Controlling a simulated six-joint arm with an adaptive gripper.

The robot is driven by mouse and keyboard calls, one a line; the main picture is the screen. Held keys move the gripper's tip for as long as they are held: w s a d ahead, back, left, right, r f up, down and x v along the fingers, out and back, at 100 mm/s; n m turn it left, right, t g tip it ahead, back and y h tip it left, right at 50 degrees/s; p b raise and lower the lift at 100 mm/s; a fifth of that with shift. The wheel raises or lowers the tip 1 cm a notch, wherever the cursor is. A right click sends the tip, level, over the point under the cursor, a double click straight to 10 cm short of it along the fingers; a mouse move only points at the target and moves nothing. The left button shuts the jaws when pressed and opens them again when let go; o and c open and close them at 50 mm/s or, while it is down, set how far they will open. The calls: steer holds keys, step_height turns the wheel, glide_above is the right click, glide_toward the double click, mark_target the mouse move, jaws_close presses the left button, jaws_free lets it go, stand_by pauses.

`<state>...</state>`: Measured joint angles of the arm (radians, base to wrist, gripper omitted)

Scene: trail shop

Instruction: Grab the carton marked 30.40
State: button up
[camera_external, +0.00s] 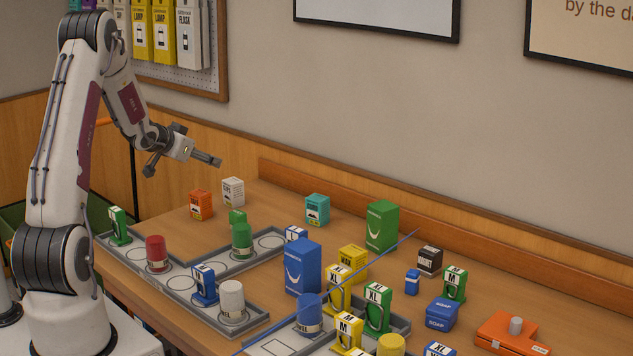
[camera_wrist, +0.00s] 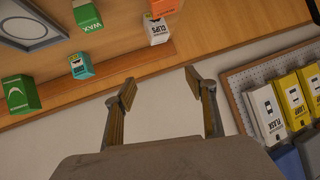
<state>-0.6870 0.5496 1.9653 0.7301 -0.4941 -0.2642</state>
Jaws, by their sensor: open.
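No price 30.40 can be read on any carton. In the wrist view, my gripper (camera_wrist: 160,86) points past the white CLIPS carton (camera_wrist: 158,32) toward the wall.
Grey trays (camera_external: 183,291) hold red, green, white and blue cylinders. Green, blue and yellow size-tagged items, a blue soap box (camera_external: 442,314) and an orange case (camera_external: 512,334) crowd the front right. A pegboard with packets (camera_external: 172,35) hangs behind my arm.

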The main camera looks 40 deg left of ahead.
mark_target(194, 198)
steer(key=a+f, duration=0.2)
steer(key=f, duration=0.2)
steer(key=s+a+f+t+h, duration=0.1)
steer(key=f, duration=0.3)
steer(key=a+f+t+h, duration=0.1)
steer(key=a+f, duration=0.1)
steer(key=f, duration=0.2)
steer(key=shift+s+a+f, duration=0.15)
steer(key=shift+s+a, duration=0.2)
steer(key=shift+s+f, duration=0.1)
steer(key=shift+f, duration=0.3)
steer(key=shift+a, duration=0.1)
steer(key=shift+x, duration=2.45)
steer(key=c, duration=1.3)
